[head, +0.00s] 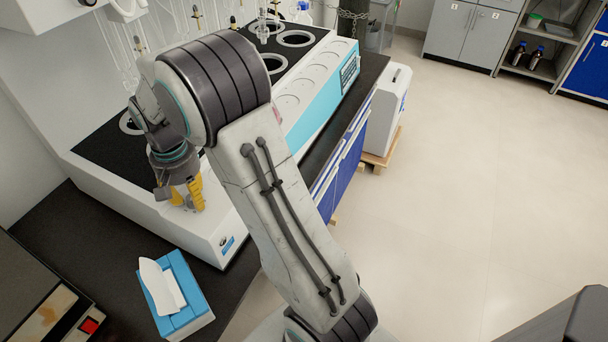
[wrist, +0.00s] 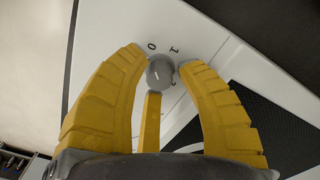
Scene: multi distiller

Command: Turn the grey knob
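The grey knob (wrist: 160,72) is round and sits on a white panel in the wrist view, with printed marks including 0 and 1 beside it. My gripper (wrist: 162,58) has yellow fingers on both sides of the knob and a third below it. The fingers are spread around it, with a narrow gap on the right; contact on the left cannot be told. In the head view my gripper (head: 188,205) points down at the near end of the white distiller (head: 150,203). The knob is hidden there behind my gripper.
A blue tissue box (head: 185,310) stands on the dark bench (head: 85,238) in front of the distiller. Glassware (head: 125,50) rises at the back of the distiller. A device with a red button (head: 89,326) is at lower left.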

